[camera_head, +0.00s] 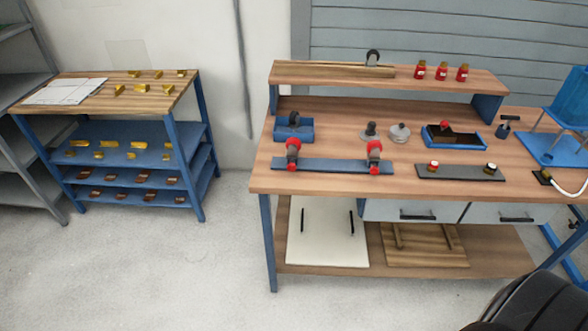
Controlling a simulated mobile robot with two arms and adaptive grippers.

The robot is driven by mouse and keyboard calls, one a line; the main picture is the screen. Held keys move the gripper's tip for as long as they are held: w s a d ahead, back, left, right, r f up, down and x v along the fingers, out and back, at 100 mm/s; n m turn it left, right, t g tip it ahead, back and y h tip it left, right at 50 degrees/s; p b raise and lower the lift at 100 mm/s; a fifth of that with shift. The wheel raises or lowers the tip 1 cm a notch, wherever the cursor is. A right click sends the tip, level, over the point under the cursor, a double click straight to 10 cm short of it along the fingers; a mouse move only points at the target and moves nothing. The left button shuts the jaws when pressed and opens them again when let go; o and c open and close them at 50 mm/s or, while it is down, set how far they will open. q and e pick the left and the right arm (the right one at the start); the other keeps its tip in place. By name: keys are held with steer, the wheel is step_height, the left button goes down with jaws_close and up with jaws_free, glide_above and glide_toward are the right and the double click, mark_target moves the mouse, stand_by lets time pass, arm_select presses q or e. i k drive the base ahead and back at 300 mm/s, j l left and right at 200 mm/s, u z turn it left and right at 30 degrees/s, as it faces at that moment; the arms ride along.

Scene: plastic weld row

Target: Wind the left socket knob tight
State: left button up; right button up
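On the workbench (330,187), a long blue rail (333,167) carries two upright red and black fittings. The left fitting (293,150) stands near the rail's left end, and the right fitting (375,152) near its right end. To the right, a dark flat bar (460,173) carries a red-topped knob (432,166) at its left and a dark knob (491,168) at its right. I cannot tell from this view which part is the left socket knob or how tight any knob is. Neither of my grippers is in view.
Behind the rail are a blue tray (293,130), a grey weight-like piece (400,133) and a blue box (455,137). A raised shelf (330,74) holds several red jars. A blue-framed rack (190,130) stands left. The floor (200,270) in front is clear.

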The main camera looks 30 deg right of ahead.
mark_target(292, 167)
steer(key=z, duration=0.4)
steer(key=i+z, duration=0.15)
steer(key=z, duration=0.35)
steer(key=i+j+z, duration=0.1)
steer(key=z, duration=0.4)
steer(key=j+z, duration=0.2)
steer(key=z, duration=0.3)
steer(key=i+j+z, duration=0.1)
steer(key=z, duration=0.4)
steer(key=j+z, duration=0.3)
steer(key=z, duration=0.2)
